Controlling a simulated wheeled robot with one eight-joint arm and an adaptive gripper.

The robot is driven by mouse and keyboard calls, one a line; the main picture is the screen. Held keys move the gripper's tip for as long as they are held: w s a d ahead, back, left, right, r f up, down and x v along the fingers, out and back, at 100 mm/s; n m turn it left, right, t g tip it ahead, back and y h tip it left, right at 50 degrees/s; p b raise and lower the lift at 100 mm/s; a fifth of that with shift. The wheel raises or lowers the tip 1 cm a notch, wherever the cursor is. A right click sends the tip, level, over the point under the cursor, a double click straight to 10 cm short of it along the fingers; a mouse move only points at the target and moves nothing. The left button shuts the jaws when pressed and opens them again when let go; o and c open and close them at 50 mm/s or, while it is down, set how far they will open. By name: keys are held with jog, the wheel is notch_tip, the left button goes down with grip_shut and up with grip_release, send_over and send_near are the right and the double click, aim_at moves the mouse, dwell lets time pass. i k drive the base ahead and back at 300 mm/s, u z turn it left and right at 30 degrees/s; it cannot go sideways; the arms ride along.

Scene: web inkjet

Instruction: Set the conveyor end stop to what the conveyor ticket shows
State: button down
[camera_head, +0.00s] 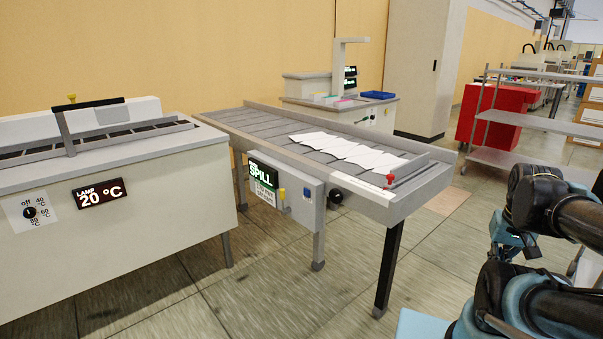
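The conveyor (235,118) runs from the back left to the front right, with several white sheets (345,150) lying on its belt. Near its front right end, a grey bar (410,169) that looks like the end stop lies across the belt, with a red knob (390,179) at its near end. On the conveyor's side box (301,205), a green display (262,175) reads "SPILL". A small white label (265,194) under it has text too small to read; I cannot tell whether it is the ticket.
A lamp unit (150,210) at left has a dial and a display reading "20 °C". A bench (300,82) with coloured items stands behind the conveyor. A metal shelf rack (545,122) and red cabinet stand back right. Floor before the conveyor is clear.

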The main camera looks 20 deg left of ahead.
aim_at(401, 171)
jog(key=z, duration=0.85)
jog(key=k, duration=1.1)
jog(key=u, duration=2)
jog(key=i, duration=1)
jog(key=u, duration=0.05)
